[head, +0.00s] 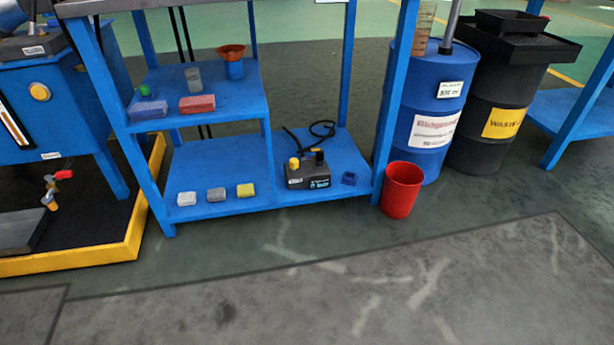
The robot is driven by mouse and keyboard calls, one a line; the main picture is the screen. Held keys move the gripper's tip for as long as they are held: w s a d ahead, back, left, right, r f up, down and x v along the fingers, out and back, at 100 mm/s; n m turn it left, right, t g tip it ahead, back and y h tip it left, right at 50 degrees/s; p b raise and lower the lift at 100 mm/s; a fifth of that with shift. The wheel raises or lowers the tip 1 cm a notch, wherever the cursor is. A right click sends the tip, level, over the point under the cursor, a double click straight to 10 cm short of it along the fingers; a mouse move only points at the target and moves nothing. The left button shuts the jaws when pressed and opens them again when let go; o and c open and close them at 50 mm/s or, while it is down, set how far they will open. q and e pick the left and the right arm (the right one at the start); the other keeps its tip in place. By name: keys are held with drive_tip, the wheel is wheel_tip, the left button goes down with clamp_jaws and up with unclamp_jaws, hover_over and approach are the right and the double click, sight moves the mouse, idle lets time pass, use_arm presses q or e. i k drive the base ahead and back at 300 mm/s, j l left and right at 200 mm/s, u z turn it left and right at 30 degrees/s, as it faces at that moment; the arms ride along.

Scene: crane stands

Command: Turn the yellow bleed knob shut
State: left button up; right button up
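Several yellow parts show, and I cannot tell which is the bleed knob. A small yellow knob (294,163) sits on top of a dark box (308,175) with a black cable, on the lower blue shelf. A round yellow-orange part (39,91) is on the front of the blue tank (65,115) at the left. Below that tank hangs a tap (50,190) with a red handle and an orange-yellow lower end. Whether any knob is open or shut cannot be seen. Neither of my grippers is in view.
The blue shelf unit (225,208) holds small blocks and cups. A red bin (401,190), a blue drum (428,110) and a black waste drum (490,120) stand at the right. A yellow-edged tray (95,256) lies under the tank. The floor in front is clear.

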sight(294, 162)
drive_tip(key=i+u, duration=0.45)
drive_tip(key=i, duration=1.4)
